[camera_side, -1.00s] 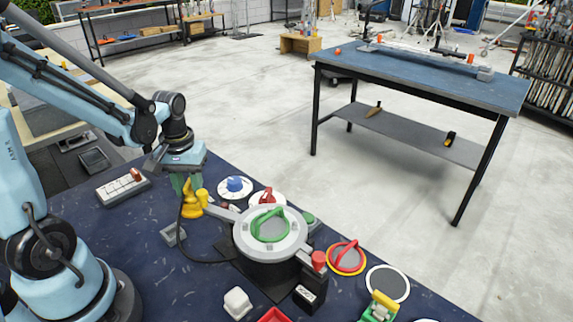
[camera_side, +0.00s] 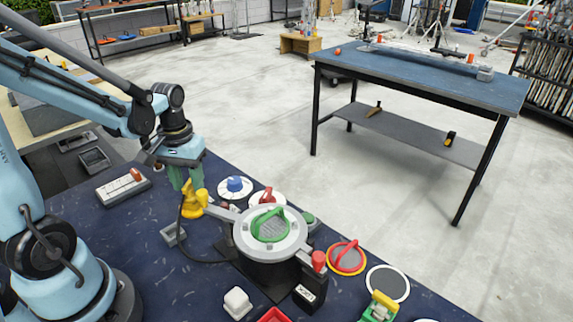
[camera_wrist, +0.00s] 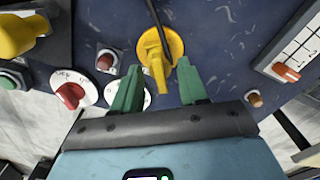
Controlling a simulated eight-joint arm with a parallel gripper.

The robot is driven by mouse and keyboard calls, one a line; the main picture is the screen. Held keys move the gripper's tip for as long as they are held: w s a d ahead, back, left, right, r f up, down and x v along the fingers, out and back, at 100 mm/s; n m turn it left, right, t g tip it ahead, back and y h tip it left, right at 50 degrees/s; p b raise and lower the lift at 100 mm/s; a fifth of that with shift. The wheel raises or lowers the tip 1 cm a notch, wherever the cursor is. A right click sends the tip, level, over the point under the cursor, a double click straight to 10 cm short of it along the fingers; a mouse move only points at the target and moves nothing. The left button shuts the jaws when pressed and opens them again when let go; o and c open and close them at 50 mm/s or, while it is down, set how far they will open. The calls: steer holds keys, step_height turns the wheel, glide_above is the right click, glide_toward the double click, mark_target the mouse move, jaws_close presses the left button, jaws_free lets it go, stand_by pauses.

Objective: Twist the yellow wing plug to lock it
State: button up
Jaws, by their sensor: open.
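The yellow wing plug (camera_side: 190,206) is upright at the left of the round grey device, with a black cable at it. In the wrist view the plug (camera_wrist: 158,48) shows its round body and a wing pointing toward me. My gripper (camera_wrist: 159,80) is open, its two green fingers on either side of the wing, with a visible gap on both sides. In the side view my gripper (camera_side: 180,180) is just above and behind the plug. Whether a finger touches the wing cannot be told there.
A grey lever with a yellow end knob (camera_wrist: 18,36) reaches close beside the plug. A red knob dial (camera_wrist: 70,95) and a blue knob dial (camera_side: 235,186) are near. A switch box (camera_side: 123,185) stands to the left. The round device (camera_side: 268,238) has a green handle on top.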

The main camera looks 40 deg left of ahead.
mark_target(188, 183)
steer(key=shift+r, duration=2.95)
steer(key=w+d+r+m+t, duration=0.1)
steer(key=d+r+m+t, duration=0.1)
steer(key=d+m+t, duration=0.4)
steer(key=d+t, duration=0.1)
steer(key=d, duration=0.4)
steer(key=shift+w+d+r+m, duration=0.25)
steer(key=shift+m, duration=0.05)
steer(key=shift+c, duration=0.2)
